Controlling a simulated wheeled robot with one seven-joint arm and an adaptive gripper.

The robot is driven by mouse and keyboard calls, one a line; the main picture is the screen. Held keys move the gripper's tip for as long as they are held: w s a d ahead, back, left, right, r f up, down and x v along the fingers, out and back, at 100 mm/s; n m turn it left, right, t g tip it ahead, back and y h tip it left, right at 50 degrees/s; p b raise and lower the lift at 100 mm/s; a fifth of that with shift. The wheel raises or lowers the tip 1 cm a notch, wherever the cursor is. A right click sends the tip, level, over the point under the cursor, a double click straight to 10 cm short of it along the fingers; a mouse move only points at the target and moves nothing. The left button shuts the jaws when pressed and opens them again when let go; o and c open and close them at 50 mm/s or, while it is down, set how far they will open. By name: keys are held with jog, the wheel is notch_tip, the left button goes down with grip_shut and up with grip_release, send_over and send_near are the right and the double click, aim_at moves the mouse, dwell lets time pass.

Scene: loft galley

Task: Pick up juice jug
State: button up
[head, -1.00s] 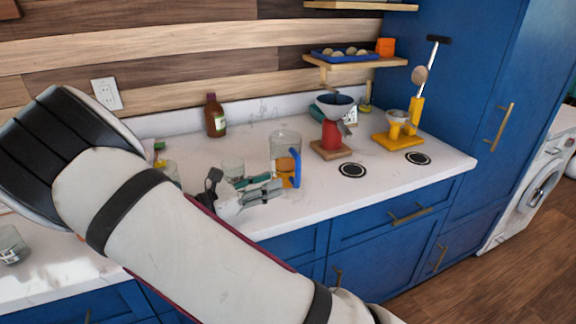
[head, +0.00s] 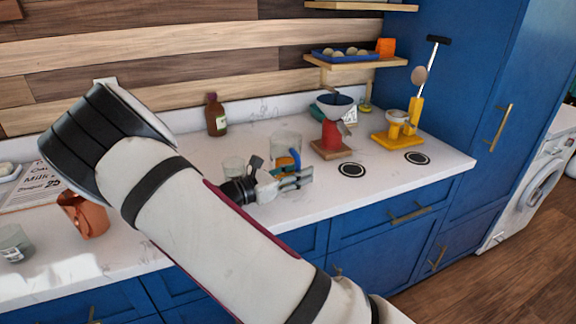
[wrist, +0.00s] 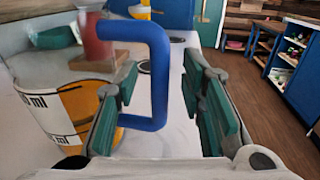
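The juice jug (head: 286,143) is a clear jug with orange juice and a blue handle, upright on the white counter. My gripper (head: 305,178) is in front of it and hides its lower part in the head view. In the wrist view the jug body (wrist: 62,105) with its printed ml marks fills the left side. Its blue handle (wrist: 158,85) stands between my two green-padded fingers. The fingers are apart, with a clear gap on the right side of the handle. The left finger is close to the handle; I cannot tell whether they touch.
A brown bottle (head: 216,117) is behind. A red grinder-like device (head: 332,132) and a yellow stand (head: 398,139) are to the right. An orange pitcher (head: 88,216) stands at left. The right front counter is clear.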

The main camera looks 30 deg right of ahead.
grip_shut()
jog(key=shift+r, duration=0.15)
